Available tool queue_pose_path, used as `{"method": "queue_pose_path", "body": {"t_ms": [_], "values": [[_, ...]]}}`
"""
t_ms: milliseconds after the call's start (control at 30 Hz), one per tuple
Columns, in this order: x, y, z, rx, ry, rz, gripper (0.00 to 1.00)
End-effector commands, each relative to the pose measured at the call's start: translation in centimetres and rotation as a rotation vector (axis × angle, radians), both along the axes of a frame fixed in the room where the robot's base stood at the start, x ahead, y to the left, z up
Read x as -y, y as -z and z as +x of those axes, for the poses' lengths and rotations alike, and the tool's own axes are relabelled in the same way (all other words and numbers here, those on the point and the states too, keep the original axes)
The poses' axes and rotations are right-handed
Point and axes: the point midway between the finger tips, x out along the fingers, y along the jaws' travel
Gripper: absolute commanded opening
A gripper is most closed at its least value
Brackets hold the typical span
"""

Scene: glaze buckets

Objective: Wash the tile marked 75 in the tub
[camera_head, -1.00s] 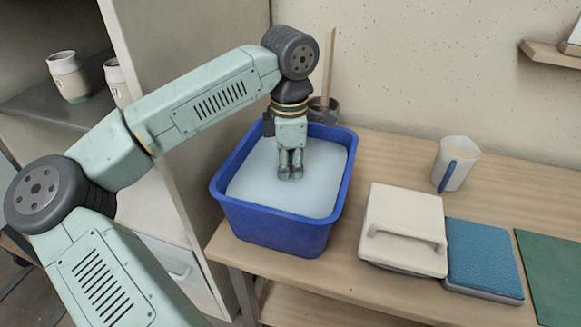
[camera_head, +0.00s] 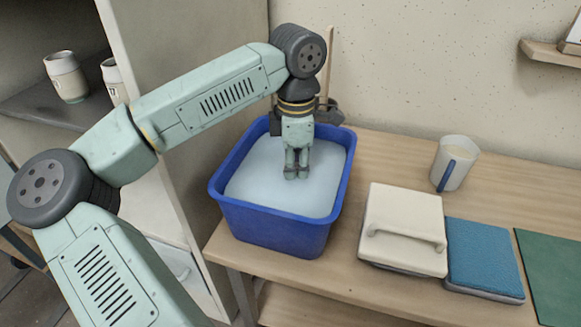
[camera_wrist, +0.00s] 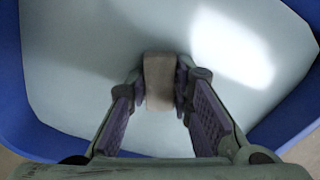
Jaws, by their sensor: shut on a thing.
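The blue tub (camera_head: 272,226) stands on the wooden table and holds pale, cloudy water (camera_head: 262,185). My gripper (camera_head: 297,173) points down inside the tub, with its fingertips at the water's surface. In the wrist view my gripper (camera_wrist: 160,88) is shut on a small beige tile (camera_wrist: 159,72), seen from above between the two fingers. In the head view the tile cannot be made out. No number can be read on it.
A cream lidded box (camera_head: 403,220) with a handle, a blue sponge-like block (camera_head: 483,258) and a green mat (camera_head: 553,270) lie right of the tub. A pitcher (camera_head: 455,163) stands behind them. Cups (camera_head: 66,77) stand on the left shelf.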

Motion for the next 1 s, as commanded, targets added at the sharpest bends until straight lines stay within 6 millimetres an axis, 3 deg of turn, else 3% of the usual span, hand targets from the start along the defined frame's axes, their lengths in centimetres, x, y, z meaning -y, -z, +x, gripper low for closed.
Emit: {"method": "queue_pose_path", "body": {"t_ms": [600,1000], "values": [[-2.4,0.0,0.0,0.001,0.0,-0.001,0.0],[-1.3,0.0,0.0,0.001,0.001,0.0,0.0]]}}
